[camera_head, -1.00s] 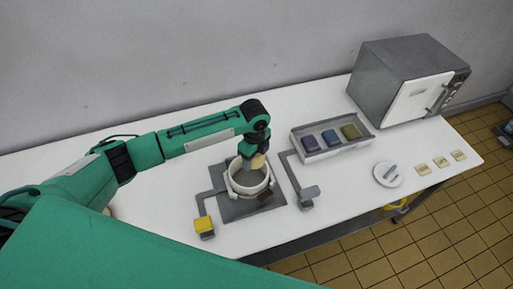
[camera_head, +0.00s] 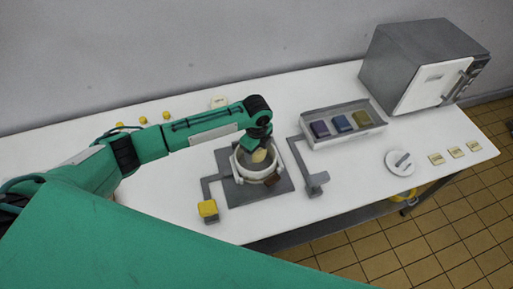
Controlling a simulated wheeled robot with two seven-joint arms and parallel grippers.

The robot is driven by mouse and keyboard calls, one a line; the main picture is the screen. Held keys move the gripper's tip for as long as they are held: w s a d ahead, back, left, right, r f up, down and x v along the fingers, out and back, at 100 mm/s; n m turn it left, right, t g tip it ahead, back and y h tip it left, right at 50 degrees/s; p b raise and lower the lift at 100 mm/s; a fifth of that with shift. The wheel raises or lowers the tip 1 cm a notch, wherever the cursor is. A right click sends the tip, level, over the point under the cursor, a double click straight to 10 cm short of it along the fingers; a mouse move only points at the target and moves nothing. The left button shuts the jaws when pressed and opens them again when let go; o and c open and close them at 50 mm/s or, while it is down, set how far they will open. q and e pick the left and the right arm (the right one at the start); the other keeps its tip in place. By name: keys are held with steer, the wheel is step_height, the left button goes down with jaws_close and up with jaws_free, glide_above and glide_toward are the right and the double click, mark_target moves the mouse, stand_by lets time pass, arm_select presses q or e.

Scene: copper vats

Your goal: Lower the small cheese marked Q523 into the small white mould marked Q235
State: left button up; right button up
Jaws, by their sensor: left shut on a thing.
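My left gripper (camera_head: 257,146) points down and is shut on a small pale yellow cheese (camera_head: 259,156). The cheese is over the opening of a round white mould (camera_head: 239,172), and its lower part looks level with or inside the rim. I cannot tell whether it touches the mould's wall or floor. The mould stands on a grey plate (camera_head: 238,196), with a small brown piece (camera_head: 272,180) at its front. The markings on cheese and mould are too small to read. My right gripper is not in view.
A yellow block (camera_head: 208,209) on a grey arm sits left of the plate; a grey bracket (camera_head: 317,180) is at its right. A tray (camera_head: 378,128) with coloured blocks, a steel oven (camera_head: 415,60), a white disc (camera_head: 400,164) and labelled cards (camera_head: 455,152) lie further right.

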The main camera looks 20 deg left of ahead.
mark_target(257, 166)
arm_select(q)
step_height(257, 166, down, 2)
steer(key=shift+b, duration=0.4)
steer(key=shift+f+b, duration=0.35)
steer(key=shift+f, duration=0.5)
steer(key=shift+f+b, duration=0.3)
steer(key=shift+f, duration=0.5)
steer(key=shift+f, duration=0.3)
steer(key=shift+f+b, duration=0.45)
steer(key=shift+f, duration=0.1)
steer(key=o, duration=1.2)
